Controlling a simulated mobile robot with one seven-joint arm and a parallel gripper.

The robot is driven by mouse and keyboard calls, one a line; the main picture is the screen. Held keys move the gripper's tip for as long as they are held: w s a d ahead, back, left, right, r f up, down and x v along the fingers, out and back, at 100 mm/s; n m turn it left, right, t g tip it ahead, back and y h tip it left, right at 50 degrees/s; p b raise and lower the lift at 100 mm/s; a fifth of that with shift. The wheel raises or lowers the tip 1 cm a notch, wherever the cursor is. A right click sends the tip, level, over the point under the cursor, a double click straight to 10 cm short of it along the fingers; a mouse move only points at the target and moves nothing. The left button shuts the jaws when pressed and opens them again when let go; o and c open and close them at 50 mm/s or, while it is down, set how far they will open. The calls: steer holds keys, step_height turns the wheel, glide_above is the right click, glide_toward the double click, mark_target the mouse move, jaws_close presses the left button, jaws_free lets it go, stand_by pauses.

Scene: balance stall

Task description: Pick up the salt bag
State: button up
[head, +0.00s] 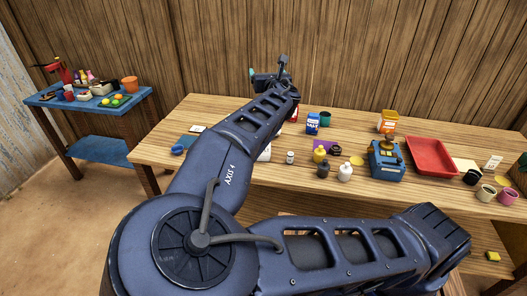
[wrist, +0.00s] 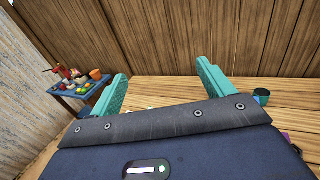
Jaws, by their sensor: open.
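The salt bag (head: 313,123) looks like a small blue and white packet with lettering too small to read for certain. It stands upright toward the back of the wooden table (head: 160,148) in the head view. I cannot make it out in the wrist view. My gripper (head: 268,73) is raised above the table's back part, up and left of the packet in the head view, and apart from it. In the wrist view my gripper (wrist: 162,85) shows two teal fingers spread wide with nothing between them.
A teal cup (head: 325,118) stands close behind the packet. A blue scale (head: 387,160), a red tray (head: 432,156), an orange tub (head: 388,121) and several small bottles crowd the table's right. A wooden wall rises behind. A blue side table (head: 90,97) stands at left.

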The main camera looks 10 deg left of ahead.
step_height(320, 180, down, 36)
steer(key=shift+w+r, duration=0.1)
steer(key=shift+r, duration=0.05)
steer(key=shift+x, duration=3.65)
steer(key=c, duration=1.4)
steer(key=shift+o, duration=0.2)
step_height(320, 180, up, 20)
